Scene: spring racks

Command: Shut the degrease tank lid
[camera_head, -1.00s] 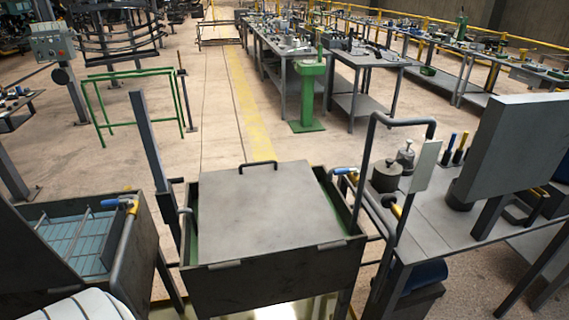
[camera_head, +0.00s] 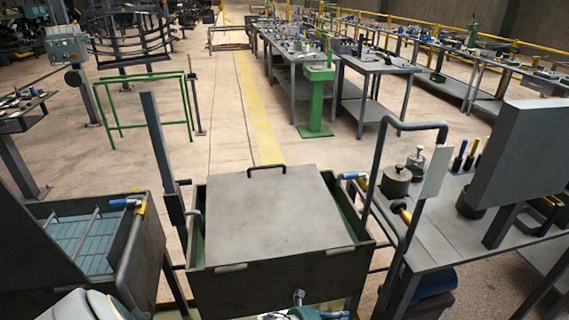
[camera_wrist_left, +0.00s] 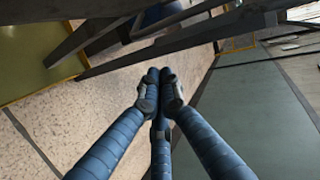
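The degrease tank (camera_head: 270,279) is a dark open-topped box at the bottom middle of the head view. Its grey square lid (camera_head: 275,215) lies over the top, with a dark bar handle (camera_head: 267,170) at the far edge. Green interior shows along both sides; I cannot tell whether the lid sits fully down. My left gripper (camera_head: 300,302) shows only partly at the bottom edge, in front of the tank's near wall. In the left wrist view its blue fingers (camera_wrist_left: 161,82) meet at the tips, with nothing seen between them. My right gripper is not in view.
Another tank (camera_head: 60,225) with a teal grid stands on the left. A grey bench (camera_head: 445,230) with pots and a large panel (camera_head: 525,150) is on the right. A bent dark pipe (camera_head: 378,170) rises beside the tank. Open floor lies beyond.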

